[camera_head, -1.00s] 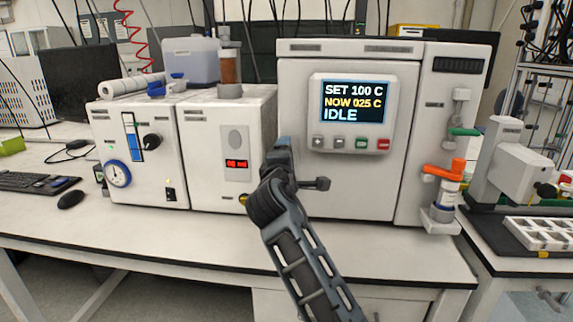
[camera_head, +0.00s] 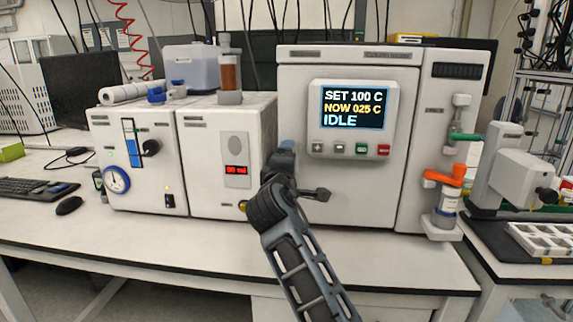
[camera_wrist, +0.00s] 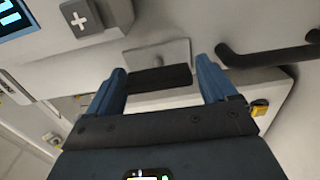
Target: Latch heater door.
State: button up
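The heater (camera_head: 345,205) is the large white box with a display reading SET 100 C, NOW 025 C, IDLE. Its front looks closed in the head view; the lower left is partly hidden by my arm. My gripper (camera_head: 284,152) is at the heater's lower left front. In the wrist view my gripper (camera_wrist: 158,72) has its two blue fingers spread apart. A dark bar (camera_wrist: 158,78) lies between them, before a grey plate (camera_wrist: 155,54); I cannot tell whether the fingers touch it. A dark handle (camera_wrist: 268,54) is to the right, and a dark knob-ended lever (camera_head: 318,194) shows beside my wrist.
A white unit with a red readout (camera_head: 238,200) stands close to the left of the heater. An orange-handled valve (camera_head: 446,177) is on the right. The bench front (camera_head: 200,245) is clear.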

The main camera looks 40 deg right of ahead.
jog(key=shift+o, duration=0.6)
jog(key=shift+a, duration=0.15)
jog(key=v, duration=0.7)
jog(key=shift+s+a+b, duration=0.25)
jog(key=shift+b, duration=0.15)
